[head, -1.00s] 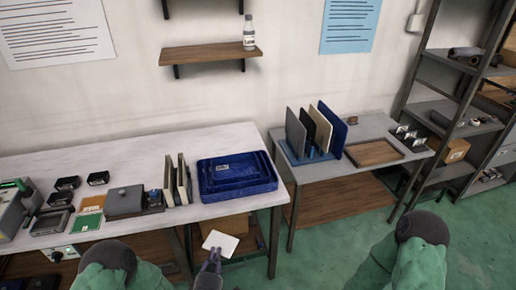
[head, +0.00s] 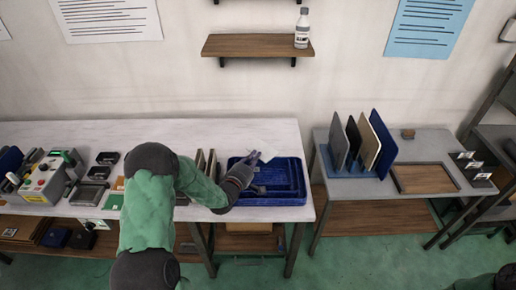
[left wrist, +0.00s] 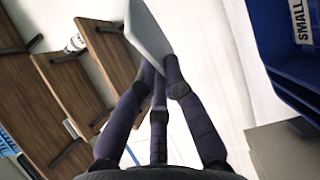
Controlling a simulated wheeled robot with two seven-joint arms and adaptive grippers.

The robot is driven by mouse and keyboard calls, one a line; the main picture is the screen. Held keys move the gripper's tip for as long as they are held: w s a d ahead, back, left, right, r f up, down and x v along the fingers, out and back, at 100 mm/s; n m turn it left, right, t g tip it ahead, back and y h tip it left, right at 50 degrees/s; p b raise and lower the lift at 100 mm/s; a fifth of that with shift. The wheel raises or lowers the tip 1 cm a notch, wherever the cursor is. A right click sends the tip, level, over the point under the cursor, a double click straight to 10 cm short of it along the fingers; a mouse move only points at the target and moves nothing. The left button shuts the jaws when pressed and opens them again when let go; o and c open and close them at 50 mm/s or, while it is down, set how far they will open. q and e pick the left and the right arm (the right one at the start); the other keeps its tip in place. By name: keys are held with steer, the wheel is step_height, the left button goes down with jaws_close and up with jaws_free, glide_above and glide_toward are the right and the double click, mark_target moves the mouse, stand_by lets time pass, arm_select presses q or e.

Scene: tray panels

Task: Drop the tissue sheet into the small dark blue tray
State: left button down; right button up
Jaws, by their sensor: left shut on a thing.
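The white tissue sheet (head: 264,147) is held in my left gripper (head: 250,162), above the back part of the dark blue tray (head: 285,201) on the white table. In the left wrist view the sheet (left wrist: 148,36) is clamped between the fingertips (left wrist: 160,75). The blue tray (left wrist: 277,58) shows at the right edge there, with part of a label reading "SMALL". The sheet and gripper look raised clear of the tray. My forearm and hand cover the tray's left part in the head view.
Upright panels (head: 205,163) stand just left of the tray, partly behind my arm. A wall shelf (head: 257,46) with a bottle (head: 302,28) is above. To the right, a grey table holds a panel rack (head: 362,145) and a wooden tray (head: 424,179).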

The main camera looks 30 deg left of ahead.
arm_select(q)
steer(key=f+b, duration=0.1)
steer(key=f, duration=0.2)
steer(key=f+b, duration=0.2)
steer(key=shift+a+f+b, duration=0.2)
steer(key=shift+f+b, duration=0.1)
steer(key=shift+f, duration=0.1)
steer(key=c, duration=1.3)
jaws_free()
steer(key=shift+o, duration=0.2)
steer(key=s, duration=1.2)
steer(key=shift+d, duration=0.4)
